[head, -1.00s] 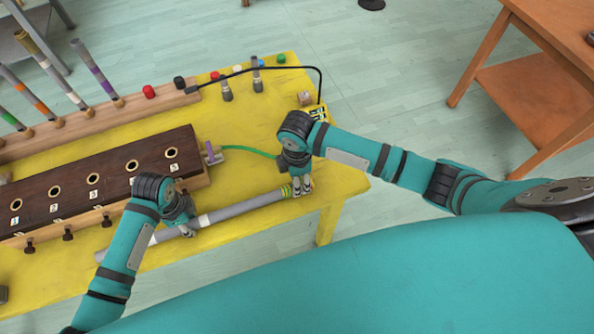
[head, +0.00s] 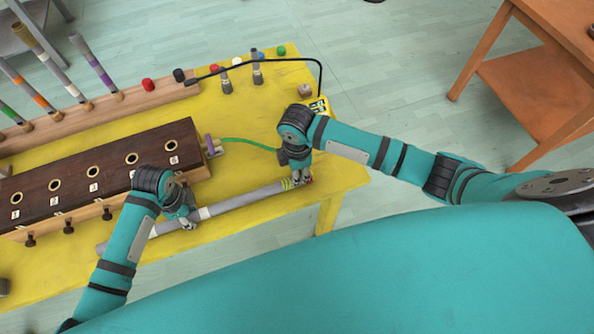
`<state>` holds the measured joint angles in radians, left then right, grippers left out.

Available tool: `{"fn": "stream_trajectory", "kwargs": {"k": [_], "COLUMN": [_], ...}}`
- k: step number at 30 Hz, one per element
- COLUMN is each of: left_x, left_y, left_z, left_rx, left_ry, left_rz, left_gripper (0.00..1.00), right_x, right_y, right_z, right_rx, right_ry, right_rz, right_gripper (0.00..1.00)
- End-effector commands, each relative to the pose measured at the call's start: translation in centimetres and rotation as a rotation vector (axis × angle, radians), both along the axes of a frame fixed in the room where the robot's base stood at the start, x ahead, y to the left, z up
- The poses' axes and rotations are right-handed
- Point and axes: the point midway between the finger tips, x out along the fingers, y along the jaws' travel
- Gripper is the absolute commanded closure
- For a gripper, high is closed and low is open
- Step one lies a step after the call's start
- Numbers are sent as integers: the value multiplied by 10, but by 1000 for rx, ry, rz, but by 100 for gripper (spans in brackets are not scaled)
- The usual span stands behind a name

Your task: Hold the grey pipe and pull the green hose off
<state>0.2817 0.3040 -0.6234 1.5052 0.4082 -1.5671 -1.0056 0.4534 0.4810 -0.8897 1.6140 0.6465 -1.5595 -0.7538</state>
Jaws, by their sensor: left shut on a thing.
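The long grey pipe (head: 245,199) lies at a slant along the front of the yellow table. My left gripper (head: 188,224) is shut on the pipe toward its left part, beside a pale band. My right gripper (head: 301,181) is at the pipe's right end, by a yellow-green striped band (head: 287,184); its fingers are too small to tell open or shut. A small red bit shows beside them. The green hose (head: 248,142) curves from a fitting at the wooden box to behind my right gripper, where its end is hidden.
The dark-topped wooden box (head: 95,182) with several holes stands behind the pipe. A wooden rail (head: 100,112) with striped tubes lies farther back. A black cable (head: 290,66) arches above the right side. The yellow table (head: 345,180) ends just right of my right gripper.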

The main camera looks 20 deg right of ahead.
Motion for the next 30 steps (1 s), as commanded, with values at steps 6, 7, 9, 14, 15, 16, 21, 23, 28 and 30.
{"fn": "stream_trajectory", "kwargs": {"k": [6, 7, 9, 14, 15, 16, 21, 23, 28, 30], "left_x": [0, 0, 0, 0, 0, 0, 0, 0, 0, 0], "left_y": [0, 0, 0, 0, 0, 0, 0, 0, 0, 0], "left_z": [0, 0, 0, 0, 0, 0, 0, 0, 0, 0], "left_rx": [2, 2, 2, 1, 1, 1, 1, 1, 1, 1], "left_ry": [0, 0, 0, 0, 0, 0, 0, 0, 0, 0], "left_rz": [0, 0, 1, 0, 0, 0, 0, 0, 0, 0], "left_gripper": [100, 100, 100, 100, 100, 100, 100, 100, 100, 100], "right_x": [1, 1, 1, 1, 1, 1, 1, 1, 1, 1], "right_y": [0, 0, 0, 0, 0, 0, 0, 0, 0, 0], "right_z": [7, 8, 10, 15, 16, 17, 22, 23, 23, 23], "right_rx": [2, 1, 1, 2, 2, 2, 1, 1, 1, 1], "right_ry": [-2, -2, -2, -2, -2, -2, -1, -1, -1, -1], "right_rz": [0, 0, 0, 0, 0, 1, 0, 0, 0, 0], "right_gripper": [100, 100, 100, 100, 100, 100, 100, 100, 100, 100]}}
